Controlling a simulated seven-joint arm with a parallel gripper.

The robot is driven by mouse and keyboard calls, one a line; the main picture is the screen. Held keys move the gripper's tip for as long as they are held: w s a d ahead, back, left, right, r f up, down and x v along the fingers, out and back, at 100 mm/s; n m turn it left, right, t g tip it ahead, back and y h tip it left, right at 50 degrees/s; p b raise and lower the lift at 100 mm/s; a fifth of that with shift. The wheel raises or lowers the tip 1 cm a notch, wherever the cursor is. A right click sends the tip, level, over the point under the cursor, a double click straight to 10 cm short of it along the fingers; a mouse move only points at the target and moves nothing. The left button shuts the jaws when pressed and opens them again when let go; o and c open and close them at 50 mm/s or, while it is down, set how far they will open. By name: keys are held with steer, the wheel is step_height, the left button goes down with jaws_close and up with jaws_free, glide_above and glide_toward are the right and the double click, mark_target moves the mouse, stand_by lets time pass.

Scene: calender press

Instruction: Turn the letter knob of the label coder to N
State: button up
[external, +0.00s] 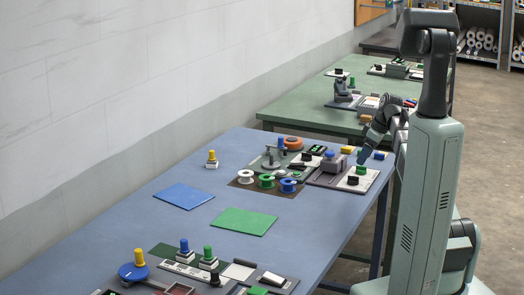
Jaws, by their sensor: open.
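A grey unit (326,178) with a white plate (364,182) beside it stands at the right edge of the blue table. The plate bears a black knob (353,180) and a small green part. This may be the label coder, but I cannot tell for sure. Letters and the knob's pointer are too small to read. My arm reaches down from the right, and my gripper (365,152) is small and dark above the right end of this unit. It is open, and I see nothing held. Whether it touches the unit cannot be told.
Left of the unit are white, green and blue spools on a brown mat (243,184) and an orange round part (293,143). Blue (184,196) and green (244,222) sheets lie mid-table. Knobbed devices (185,253) fill the near end. A green table (317,113) stands behind.

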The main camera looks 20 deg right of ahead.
mark_target(353, 180)
steer(key=shift+x, duration=4.25)
steer(key=c, duration=1)
